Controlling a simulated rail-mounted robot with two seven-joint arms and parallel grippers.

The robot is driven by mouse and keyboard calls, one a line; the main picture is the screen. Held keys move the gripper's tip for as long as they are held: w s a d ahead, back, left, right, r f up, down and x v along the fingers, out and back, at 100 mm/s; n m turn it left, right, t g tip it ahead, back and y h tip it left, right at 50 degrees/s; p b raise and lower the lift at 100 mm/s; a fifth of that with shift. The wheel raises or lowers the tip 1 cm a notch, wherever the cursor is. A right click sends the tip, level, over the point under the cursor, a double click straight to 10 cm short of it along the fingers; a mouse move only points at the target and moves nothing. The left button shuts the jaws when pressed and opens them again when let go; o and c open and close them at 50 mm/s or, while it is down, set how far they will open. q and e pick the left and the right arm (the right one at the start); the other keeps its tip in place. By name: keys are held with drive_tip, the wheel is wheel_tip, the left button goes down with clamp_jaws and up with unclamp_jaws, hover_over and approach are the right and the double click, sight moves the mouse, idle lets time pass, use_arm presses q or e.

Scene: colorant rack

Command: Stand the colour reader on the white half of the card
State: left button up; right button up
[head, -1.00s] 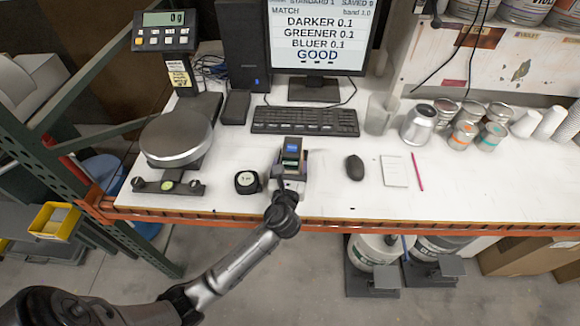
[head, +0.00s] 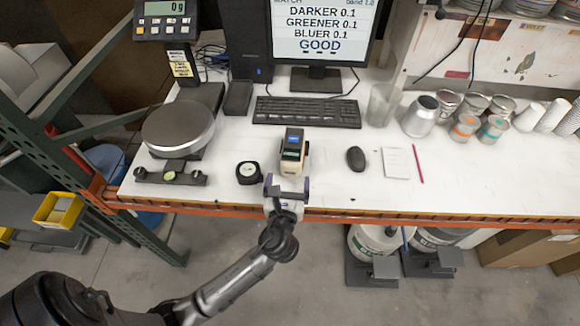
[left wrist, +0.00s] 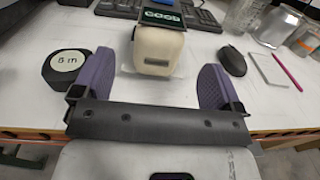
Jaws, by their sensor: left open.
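The colour reader (head: 292,152), a cream device with a dark screen, stands upright on the white bench in front of the keyboard. In the left wrist view its cream body (left wrist: 159,50) is just beyond my fingers, and its screen reads "GOOD". My left gripper (head: 287,184) is open and empty at the bench's front edge, nearer the front than the reader and apart from it. Its purple fingers (left wrist: 155,82) point toward the reader, one to each side. I cannot make out the card or its white half; what lies under the reader is hidden. My right gripper is not in view.
A black tape measure (head: 249,173) sits close left of the reader. A mouse (head: 355,158), a white pad (head: 396,162) and a pink pencil (head: 418,165) lie to the right. The keyboard (head: 306,111) is behind. A scale (head: 178,128) stands at left.

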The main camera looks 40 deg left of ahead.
use_arm(q)
drive_tip(key=s+d+f+n+g+h, duration=0.2)
drive_tip(key=s+f+n+g+h, duration=0.1)
drive_tip(key=s+n, duration=0.5)
drive_tip(key=s+d+f+n+g+h, duration=0.2)
drive_tip(key=s+f+n+g+h, duration=0.2)
drive_tip(key=s+n, duration=0.5)
drive_tip(key=s+d+f+n+g+h, duration=0.3)
drive_tip(key=s+f+n+g, duration=0.1)
drive_tip(key=s+n, duration=0.4)
drive_tip(key=shift+s+f+n+h, duration=0.25)
drive_tip(key=shift+f+n, duration=0.3)
drive_tip(key=shift+n, duration=0.45)
